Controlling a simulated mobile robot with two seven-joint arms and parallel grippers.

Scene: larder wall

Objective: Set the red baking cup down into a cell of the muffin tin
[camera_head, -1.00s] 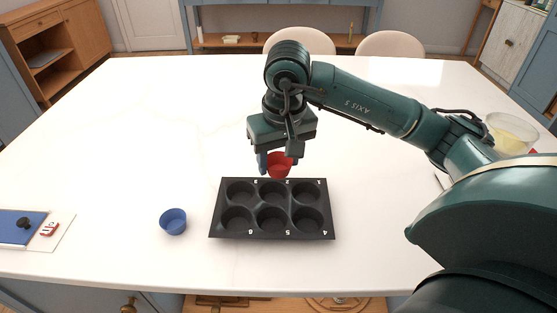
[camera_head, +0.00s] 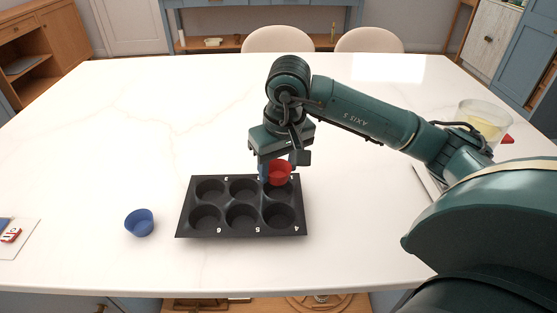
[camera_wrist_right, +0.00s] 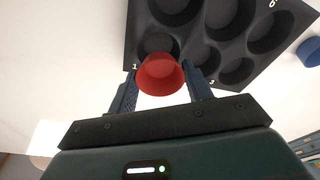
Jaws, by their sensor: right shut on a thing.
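My right gripper (camera_head: 276,172) is shut on the red baking cup (camera_head: 280,173). The cup is held upright above the far right corner of the black muffin tin (camera_head: 183,222), over the back part of the cell marked 1. The wrist view also shows the red cup (camera_wrist_right: 160,75) between the fingers, partly covering that cell of the tin (camera_wrist_right: 132,35). How high the cup hangs above the tin is hard to tell. The cells in view look empty, though cell 1 is partly hidden. My left gripper is not in view.
A blue baking cup (camera_head: 139,223) stands on the white table (camera_head: 130,130) left of the tin. A bowl with pale yellow contents (camera_head: 484,121) stands at the far right. A card with red lettering (camera_head: 14,238) lies at the left edge. The table behind the tin is clear.

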